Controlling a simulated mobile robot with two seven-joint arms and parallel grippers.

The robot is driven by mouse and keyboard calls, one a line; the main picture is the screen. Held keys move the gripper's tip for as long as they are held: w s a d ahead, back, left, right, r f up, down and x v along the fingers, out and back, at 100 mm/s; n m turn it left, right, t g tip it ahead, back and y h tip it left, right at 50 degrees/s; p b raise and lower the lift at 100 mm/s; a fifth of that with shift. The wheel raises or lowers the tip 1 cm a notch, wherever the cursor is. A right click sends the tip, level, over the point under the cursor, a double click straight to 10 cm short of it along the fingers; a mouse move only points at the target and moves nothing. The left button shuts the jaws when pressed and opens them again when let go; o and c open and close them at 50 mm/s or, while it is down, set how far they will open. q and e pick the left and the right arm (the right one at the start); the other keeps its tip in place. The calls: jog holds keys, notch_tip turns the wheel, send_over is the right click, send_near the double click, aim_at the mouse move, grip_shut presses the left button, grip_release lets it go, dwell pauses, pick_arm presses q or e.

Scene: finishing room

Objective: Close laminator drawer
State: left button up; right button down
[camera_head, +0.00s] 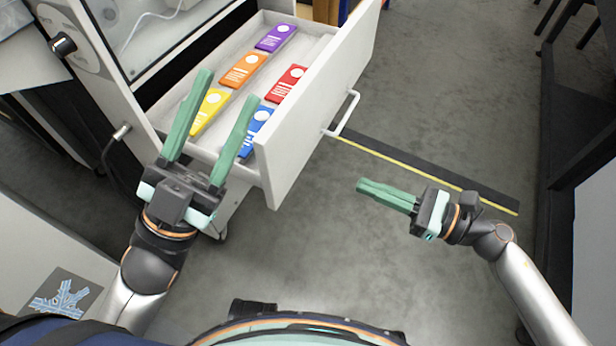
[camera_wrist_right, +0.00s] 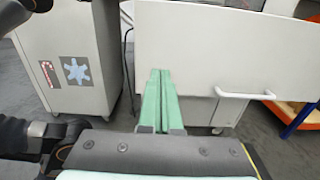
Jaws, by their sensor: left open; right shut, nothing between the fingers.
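The laminator drawer (camera_head: 318,102) is white and stands pulled out from the machine (camera_head: 110,80). It holds several coloured packets, among them purple (camera_head: 276,37), orange (camera_head: 243,69), red (camera_head: 288,83), yellow (camera_head: 209,112) and blue (camera_head: 257,131). Its handle (camera_head: 344,114) is on the front face. My left gripper (camera_head: 226,97) is open over the near end of the drawer; I cannot tell whether it touches. My right gripper (camera_head: 361,187) is shut and empty, apart from the drawer front, to its right and nearer me. In the right wrist view the drawer front (camera_wrist_right: 215,45) and handle (camera_wrist_right: 245,95) lie beyond the fingers.
A yellow-edged dark strip (camera_head: 430,172) lies on the floor beyond the right gripper. A dark table frame (camera_head: 560,130) stands at the right. The grey floor (camera_head: 430,80) in between is clear. A cabinet with a blue emblem (camera_wrist_right: 76,71) is in the right wrist view.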

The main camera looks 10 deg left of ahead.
send_near(285, 156)
jog(key=x, duration=0.5)
jog(key=shift+w+a, duration=0.1)
jog(key=shift+w, duration=0.05)
jog(key=shift+x, duration=0.8)
pick_arm(q)
jog(key=shift+w+a+f+n+y, duration=0.1)
jog(key=shift+w+f+n+y, duration=0.3)
jog(key=shift+f+y, duration=0.15)
jog(key=shift+r, duration=0.15)
pick_arm(e)
jog(key=shift+a, duration=0.1)
